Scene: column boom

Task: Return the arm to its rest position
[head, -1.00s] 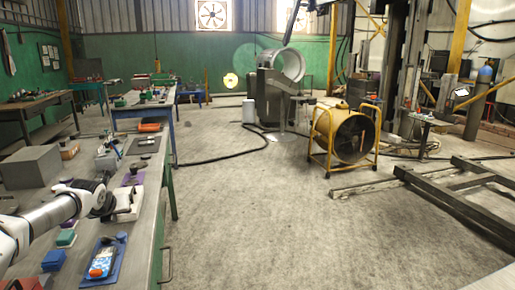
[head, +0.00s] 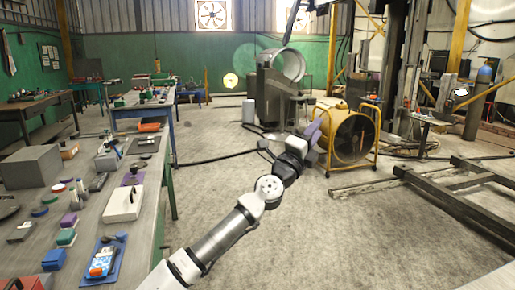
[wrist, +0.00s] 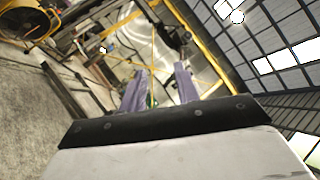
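My arm is raised off the workbench and reaches over the open floor in the head view. My gripper (head: 315,130) is at its upper end, in front of the yellow fan, and points up and away. In the wrist view, its two purple fingers (wrist: 162,75) stand apart with background showing between them. Nothing is held between them. No table or object touches the gripper in either view.
The workbench (head: 115,235) on the left holds a white box (head: 123,204), a blue tray (head: 120,258), a grey block (head: 30,167) and several small items. A yellow drum fan (head: 352,138) stands beyond the gripper. A steel frame (head: 450,200) lies at right. The front floor is clear.

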